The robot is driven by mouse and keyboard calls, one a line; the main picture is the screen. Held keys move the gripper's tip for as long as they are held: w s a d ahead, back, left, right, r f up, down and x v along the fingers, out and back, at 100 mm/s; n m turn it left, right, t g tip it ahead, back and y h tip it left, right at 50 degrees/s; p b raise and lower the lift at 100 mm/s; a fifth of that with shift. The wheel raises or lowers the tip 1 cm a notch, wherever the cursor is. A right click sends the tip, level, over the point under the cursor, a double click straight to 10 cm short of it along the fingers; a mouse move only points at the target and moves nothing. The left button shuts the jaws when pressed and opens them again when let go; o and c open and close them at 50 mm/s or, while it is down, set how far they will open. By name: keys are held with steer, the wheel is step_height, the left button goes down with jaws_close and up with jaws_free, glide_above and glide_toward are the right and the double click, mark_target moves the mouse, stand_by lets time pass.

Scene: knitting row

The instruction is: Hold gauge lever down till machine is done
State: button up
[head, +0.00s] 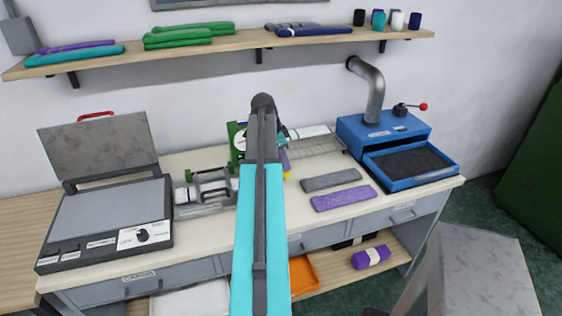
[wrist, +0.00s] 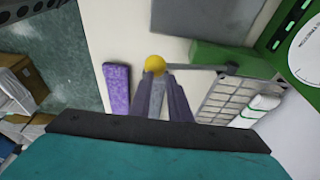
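The gauge machine is a green unit with a round white dial (head: 239,141), partly hidden behind my arm in the head view. Its green body (wrist: 222,57) and part of the dial (wrist: 309,50) show in the wrist view. The lever, a grey rod (wrist: 195,67), runs left from the body to a yellow ball knob (wrist: 155,64). The knob also shows in the head view (head: 287,175). My gripper (wrist: 162,82) is at the knob, its fingers apart with a narrow gap between them. Whether they touch the knob I cannot tell.
A grey swatch (head: 330,180) and a purple swatch (head: 343,198) lie on the bench right of my arm. A blue machine (head: 385,132) with a tray stands at the right. A flat press (head: 108,213) with its lid up stands at the left. A shelf (head: 225,41) hangs above.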

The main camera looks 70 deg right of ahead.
steer(key=shift+s+a+f+b, duration=0.1)
steer(key=shift+f+b, duration=0.25)
steer(key=shift+f, duration=0.4)
steer(key=shift+s+a+f+b, duration=0.1)
steer(key=shift+f+b, duration=0.25)
steer(key=shift+f, duration=0.4)
steer(key=shift+r, duration=0.1)
stand_by(1.6)
step_height(320, 180, up, 13)
steer(key=p, duration=0.7)
stand_by(1.4)
stand_by(0.5)
